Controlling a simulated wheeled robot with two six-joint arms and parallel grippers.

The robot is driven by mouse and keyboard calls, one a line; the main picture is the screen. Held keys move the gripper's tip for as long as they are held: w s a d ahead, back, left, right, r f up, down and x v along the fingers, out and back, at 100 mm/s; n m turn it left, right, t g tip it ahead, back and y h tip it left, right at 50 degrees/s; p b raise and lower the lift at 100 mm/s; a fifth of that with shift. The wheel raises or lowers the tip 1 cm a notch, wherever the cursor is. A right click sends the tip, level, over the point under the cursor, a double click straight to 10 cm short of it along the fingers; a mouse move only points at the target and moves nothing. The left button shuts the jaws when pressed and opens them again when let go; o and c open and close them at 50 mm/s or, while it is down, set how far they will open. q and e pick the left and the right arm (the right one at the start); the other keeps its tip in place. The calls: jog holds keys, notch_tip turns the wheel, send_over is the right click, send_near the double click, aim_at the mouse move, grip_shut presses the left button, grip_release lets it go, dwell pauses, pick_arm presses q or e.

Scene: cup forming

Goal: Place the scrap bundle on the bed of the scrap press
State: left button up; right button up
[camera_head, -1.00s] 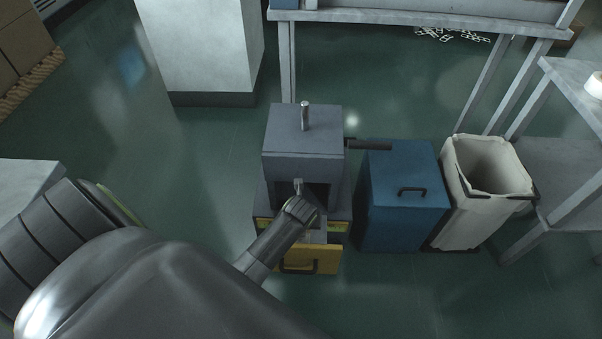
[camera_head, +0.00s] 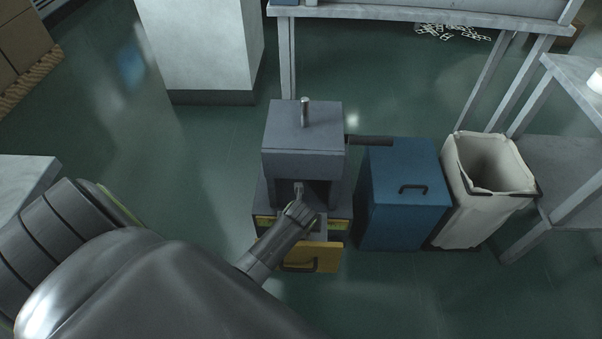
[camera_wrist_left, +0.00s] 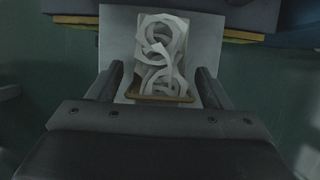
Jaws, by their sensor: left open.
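The scrap bundle (camera_wrist_left: 162,52), pale curled strips in a brown holder, rests on a flat grey plate, apparently the press bed (camera_wrist_left: 118,30), in the left wrist view. My left gripper (camera_wrist_left: 160,70) is open, with one finger on each side of the bundle's near end. A gap shows at the left finger; the right finger looks very close, and I cannot tell if it touches. In the head view the scrap press (camera_head: 304,140) is a grey block, and my left gripper (camera_head: 299,188) is at its front opening. The bundle is hidden there by my arm. My right gripper is not in view.
A blue bin (camera_head: 402,215) and a white lined bin (camera_head: 470,215) stand to the right. A black lever (camera_head: 370,140) sticks out from the press. The floor left of the press is clear.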

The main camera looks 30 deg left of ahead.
pick_arm(q)
jog(key=shift+r, duration=0.1)
jog(key=shift+s+r, duration=0.1)
jog(key=shift+r, duration=0.25)
jog(key=p+v, duration=0.5)
jog(key=v, duration=0.6)
jog(key=shift+r, duration=0.15)
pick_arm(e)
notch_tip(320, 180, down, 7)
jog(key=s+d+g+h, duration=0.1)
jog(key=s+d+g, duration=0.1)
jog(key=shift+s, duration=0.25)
pick_arm(q)
jog(key=shift+d, duration=0.1)
